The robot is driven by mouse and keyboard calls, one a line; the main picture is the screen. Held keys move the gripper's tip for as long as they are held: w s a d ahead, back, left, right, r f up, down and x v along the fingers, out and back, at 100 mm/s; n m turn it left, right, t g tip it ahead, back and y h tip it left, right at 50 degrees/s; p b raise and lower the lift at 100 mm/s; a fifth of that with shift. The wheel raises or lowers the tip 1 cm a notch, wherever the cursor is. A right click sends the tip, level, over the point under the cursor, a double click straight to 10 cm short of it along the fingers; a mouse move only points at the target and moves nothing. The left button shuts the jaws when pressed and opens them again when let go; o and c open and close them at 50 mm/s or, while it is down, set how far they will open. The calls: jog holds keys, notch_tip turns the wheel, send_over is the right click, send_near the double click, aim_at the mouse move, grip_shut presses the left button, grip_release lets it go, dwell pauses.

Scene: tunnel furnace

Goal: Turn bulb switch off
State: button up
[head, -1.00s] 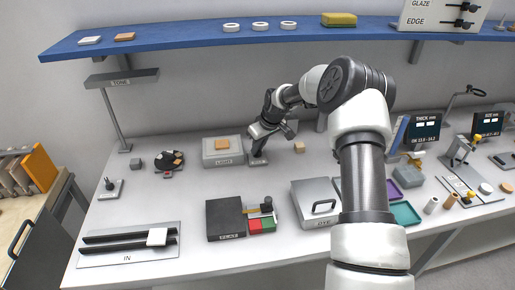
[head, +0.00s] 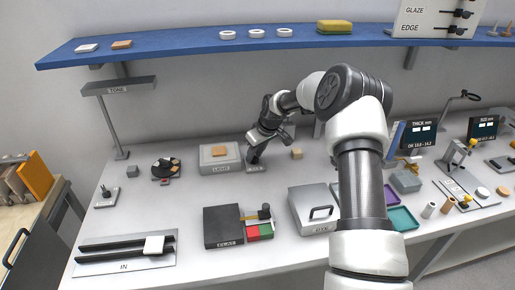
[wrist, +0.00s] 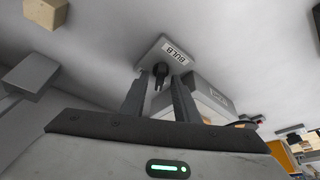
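The bulb switch is a small light plate labelled BULB (wrist: 172,50) with a short dark lever (wrist: 160,72) standing up from it, seen in the wrist view. My gripper (wrist: 158,84) is at the lever. Its two dark fingers stand apart on either side of the lever, with the lever's knob near the fingertips and gaps beside it. In the head view my gripper (head: 257,150) points down at the switch plate (head: 256,168), just right of the grey LIGHT box (head: 220,166). The lever is mostly hidden there behind the fingers.
A small tan block (head: 297,153) lies right of the switch. A black box (head: 223,227) and a grey lidded box (head: 314,208) stand nearer the front. A blue shelf (head: 180,49) runs above. Table between the switch and front boxes is clear.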

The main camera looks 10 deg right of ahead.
jog(key=v, duration=1.7)
jog(key=shift+s+d+r, duration=0.1)
jog(key=shift+s+r, duration=0.05)
jog(key=shift+r, duration=0.05)
jog(key=s+a+r+m+t+h+p, duration=0.1)
jog(key=s+r+m+h+p, duration=0.1)
jog(key=s+r, duration=0.7)
jog(key=s+r+m+h+p, duration=0.1)
jog(key=s+r+h, duration=0.1)
jog(key=s+r, duration=0.75)
jog(key=s+a+f+m+y+p, duration=0.1)
jog(key=s+a+m+p, duration=0.1)
jog(key=s, duration=1.8)
jog(key=shift+a+m+t+y+p, duration=0.25)
jog(key=shift+m+t+y+p, duration=0.15)
jog(key=shift+m+p, duration=0.2)
jog(key=shift+f, duration=0.1)
